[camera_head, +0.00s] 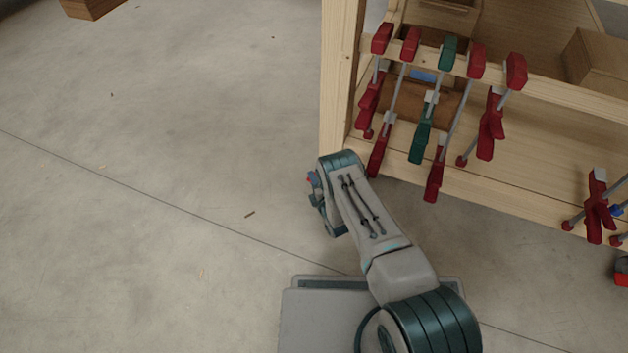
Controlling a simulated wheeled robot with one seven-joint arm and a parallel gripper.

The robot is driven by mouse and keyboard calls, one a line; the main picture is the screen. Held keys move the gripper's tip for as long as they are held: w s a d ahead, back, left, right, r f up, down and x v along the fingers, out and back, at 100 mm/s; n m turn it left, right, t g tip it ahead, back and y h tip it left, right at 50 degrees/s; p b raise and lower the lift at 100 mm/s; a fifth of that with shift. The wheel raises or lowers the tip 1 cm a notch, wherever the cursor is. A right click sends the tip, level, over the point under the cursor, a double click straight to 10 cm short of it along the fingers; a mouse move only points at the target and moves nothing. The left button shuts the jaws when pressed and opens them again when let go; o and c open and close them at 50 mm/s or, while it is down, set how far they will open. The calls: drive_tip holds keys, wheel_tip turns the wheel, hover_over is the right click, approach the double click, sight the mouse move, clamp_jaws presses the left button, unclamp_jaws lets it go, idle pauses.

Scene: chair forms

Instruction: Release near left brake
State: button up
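I cannot make out anything that is clearly a left brake in the head view. My arm reaches up from the bottom, and its bent end is beside the left front post of the wooden rack (338,80). A dark part at the arm's end, likely my gripper (333,222), points down over the floor. Its fingers are hidden behind the wrist, so I cannot see whether it holds anything. Several red clamps (490,125) and one green clamp (422,135) hang on the rack's front rail, above and right of my arm's end.
More red clamps (597,205) are at the rack's lower right. A cardboard-coloured box (598,65) stands on the rack at the right. A brown wooden block (92,6) is at the top left. The concrete floor (150,200) on the left is clear.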

drive_tip(key=shift+s+f+n+g+h, duration=0.15)
drive_tip(key=shift+n+g+h, duration=0.15)
drive_tip(key=shift+n+g, duration=0.1)
drive_tip(key=p+v, duration=0.6)
drive_tip(key=v, duration=0.8)
drive_tip(key=shift+p, duration=0.35)
drive_tip(key=w+d+r+m+t+y+p, duration=0.1)
drive_tip(key=w+d+r+m+t+p, duration=0.1)
drive_tip(key=w+r, duration=0.7)
drive_tip(key=d+r+m+t, duration=0.1)
drive_tip(key=d+m, duration=0.1)
drive_tip(key=d, duration=0.1)
drive_tip(key=shift+d+t+y, duration=0.35)
drive_tip(key=shift+t+y, duration=0.05)
